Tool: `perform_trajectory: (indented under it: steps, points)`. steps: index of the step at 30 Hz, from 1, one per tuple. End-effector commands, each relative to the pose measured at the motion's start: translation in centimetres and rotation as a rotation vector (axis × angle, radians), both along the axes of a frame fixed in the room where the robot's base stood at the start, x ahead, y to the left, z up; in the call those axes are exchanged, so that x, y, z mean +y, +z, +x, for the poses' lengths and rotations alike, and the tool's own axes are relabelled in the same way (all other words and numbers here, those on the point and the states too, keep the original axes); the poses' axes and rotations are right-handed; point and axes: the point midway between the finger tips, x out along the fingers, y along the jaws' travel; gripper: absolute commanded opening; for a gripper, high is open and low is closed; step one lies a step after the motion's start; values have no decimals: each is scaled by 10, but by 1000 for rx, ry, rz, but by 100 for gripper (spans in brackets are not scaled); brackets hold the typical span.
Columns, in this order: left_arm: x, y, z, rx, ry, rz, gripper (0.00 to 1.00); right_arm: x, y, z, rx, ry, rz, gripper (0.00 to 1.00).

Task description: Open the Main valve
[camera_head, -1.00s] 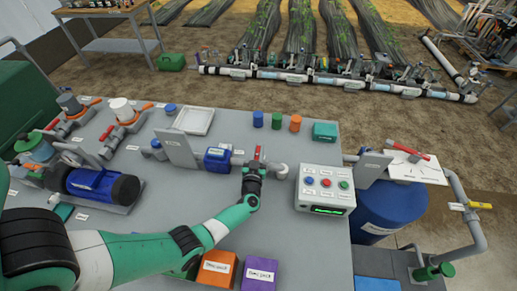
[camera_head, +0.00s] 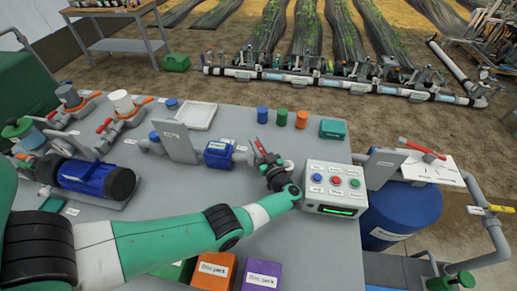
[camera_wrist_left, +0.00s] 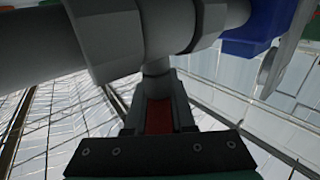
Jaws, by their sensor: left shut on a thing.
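The valve with the red handle (camera_head: 258,146) sits on the pipe between the blue meter (camera_head: 218,155) and the control box (camera_head: 333,188). Its label is too small to read. My left gripper (camera_head: 268,162) comes at the handle from the lower right and is shut on it; the handle slants up and to the left. In the left wrist view, a strip of the red handle (camera_wrist_left: 159,117) shows between the dark fingers, below a grey pipe (camera_wrist_left: 120,45). My right gripper is not in view.
The control box with its coloured buttons stands close to my left wrist. Blue, green and orange containers (camera_head: 282,117) stand behind the valve. Orange (camera_head: 214,271) and purple (camera_head: 262,274) boxes sit at the near edge. Grey bench top (camera_head: 240,125) is free behind the meter.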

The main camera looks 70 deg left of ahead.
Motion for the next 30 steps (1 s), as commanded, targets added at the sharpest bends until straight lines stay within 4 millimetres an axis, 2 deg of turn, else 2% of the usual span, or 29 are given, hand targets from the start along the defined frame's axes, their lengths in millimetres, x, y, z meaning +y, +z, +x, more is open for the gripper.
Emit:
perform_trajectory:
  steps: [1, 4, 17, 18, 22, 23, 30]
  points:
    - [0, -3, 0, -1, 13, -1, 0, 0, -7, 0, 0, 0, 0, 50]
    - [0, -3, -1, 0, 33, -1, 0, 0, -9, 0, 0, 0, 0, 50]
    - [0, 0, -2, 1, 46, -2, 0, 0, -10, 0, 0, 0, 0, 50]
    - [0, 0, -2, 1, 46, -2, 26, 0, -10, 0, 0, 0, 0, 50]
    - [0, 0, -1, 0, 45, -1, 49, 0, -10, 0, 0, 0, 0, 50]
    - [0, 0, -1, 0, 45, -1, 52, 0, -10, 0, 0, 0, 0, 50]
    - [0, 0, -1, 0, 45, -1, 52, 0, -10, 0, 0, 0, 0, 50]
